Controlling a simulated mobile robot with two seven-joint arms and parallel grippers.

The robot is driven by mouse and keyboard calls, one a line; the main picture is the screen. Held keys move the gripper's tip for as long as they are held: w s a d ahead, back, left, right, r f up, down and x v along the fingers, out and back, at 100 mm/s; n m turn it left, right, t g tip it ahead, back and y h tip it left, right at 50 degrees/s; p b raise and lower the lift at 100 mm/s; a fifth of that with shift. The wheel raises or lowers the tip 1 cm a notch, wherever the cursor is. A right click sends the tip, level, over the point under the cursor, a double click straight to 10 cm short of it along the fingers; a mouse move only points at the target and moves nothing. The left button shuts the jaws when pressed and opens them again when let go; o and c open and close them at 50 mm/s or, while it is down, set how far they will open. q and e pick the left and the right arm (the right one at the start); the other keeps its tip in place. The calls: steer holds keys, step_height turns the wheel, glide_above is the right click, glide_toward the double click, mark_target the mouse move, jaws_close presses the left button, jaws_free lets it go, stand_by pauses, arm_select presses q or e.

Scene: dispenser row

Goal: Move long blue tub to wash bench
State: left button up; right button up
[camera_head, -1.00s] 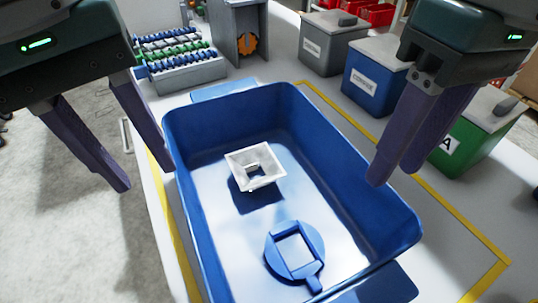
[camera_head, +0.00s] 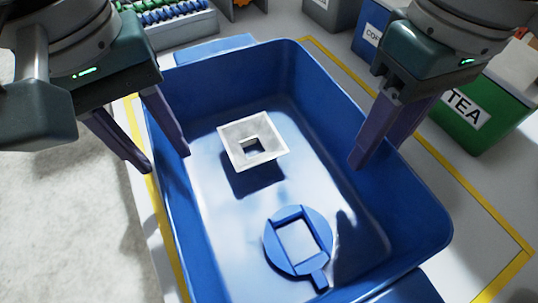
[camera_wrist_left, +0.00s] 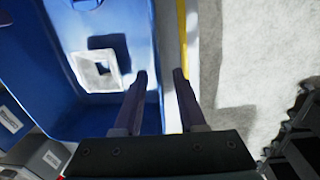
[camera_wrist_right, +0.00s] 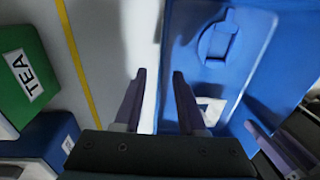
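The long blue tub (camera_head: 402,205) stands on a white bench inside a yellow outline. A white square funnel-like piece (camera_head: 234,136) and a round blue piece with a square opening (camera_head: 325,232) are inside it. My left gripper (camera_head: 168,162) is open at the tub's left wall, with one finger over the inside and one outside. The left wrist view shows the tub wall (camera_wrist_left: 150,60) by its parted fingers. My right gripper (camera_head: 375,140) is at the right wall. In the right wrist view its fingers (camera_wrist_right: 157,75) are parted near the tub's edge (camera_wrist_right: 165,60). Neither clearly touches the wall.
A green TEA bin (camera_head: 482,110) and a blue bin (camera_head: 372,22) stand right of the tub. A rack with blue and green pieces (camera_head: 165,15) is behind it. Grey floor (camera_head: 60,220) lies open at left.

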mark_target(172, 166)
arm_select(q)
steer(key=shift+w+d+f, duration=0.1)
steer(key=shift+d+f, duration=0.05)
steer(key=shift+f, duration=2)
arm_select(e)
steer(key=shift+a+f, duration=0.15)
steer(key=shift+f, duration=2.05)
arm_select(q)
jaws_close()
arm_select(e)
jaws_close()
arm_select(q)
steer(key=shift+r, duration=0.1)
arm_select(e)
steer(key=shift+r, duration=0.1)
